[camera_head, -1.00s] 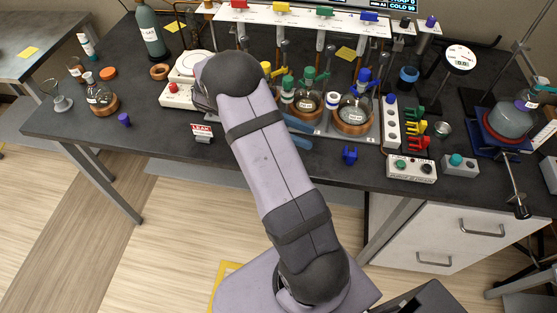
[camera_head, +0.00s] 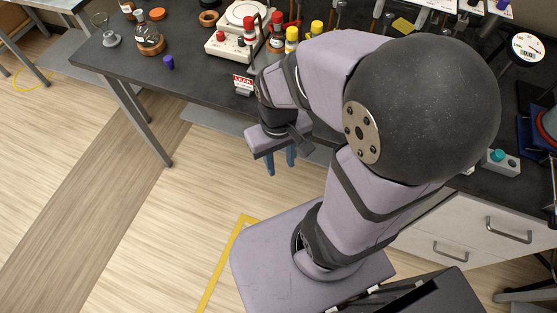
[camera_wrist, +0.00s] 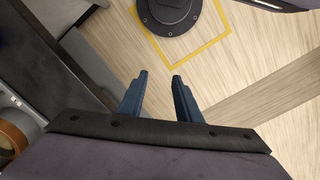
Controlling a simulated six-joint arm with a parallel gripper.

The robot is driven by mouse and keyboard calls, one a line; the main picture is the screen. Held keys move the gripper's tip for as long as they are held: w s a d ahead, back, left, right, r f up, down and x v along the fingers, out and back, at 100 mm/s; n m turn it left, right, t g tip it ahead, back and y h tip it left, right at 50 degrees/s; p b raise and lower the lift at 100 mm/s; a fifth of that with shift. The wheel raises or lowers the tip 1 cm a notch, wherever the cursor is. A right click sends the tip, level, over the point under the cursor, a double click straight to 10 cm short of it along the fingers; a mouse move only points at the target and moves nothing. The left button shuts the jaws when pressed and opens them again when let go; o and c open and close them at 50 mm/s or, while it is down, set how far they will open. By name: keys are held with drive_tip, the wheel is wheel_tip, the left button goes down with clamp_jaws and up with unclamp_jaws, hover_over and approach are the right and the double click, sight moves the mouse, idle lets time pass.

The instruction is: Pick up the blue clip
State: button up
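The blue clip is not visible in either current view. My arm covers the part of the bench front where a small blue clip lay in the earlier head view. My gripper (camera_head: 281,163) hangs beyond the bench's front edge, over the floor, with its blue fingers pointing down. In the wrist view, the two fingers of my gripper (camera_wrist: 160,77) are apart with only floor between them, so it is open and empty.
The dark bench (camera_head: 150,75) holds a small sign (camera_head: 243,84) near its front edge, a purple stopper (camera_head: 168,62), a round flask (camera_head: 149,40) and a white hotplate (camera_head: 228,46). A switch box (camera_head: 502,163) stands at the right. The floor (camera_head: 120,220) in front is clear.

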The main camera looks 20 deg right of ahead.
drive_tip(key=shift+a, duration=0.3)
drive_tip(key=o, duration=0.6)
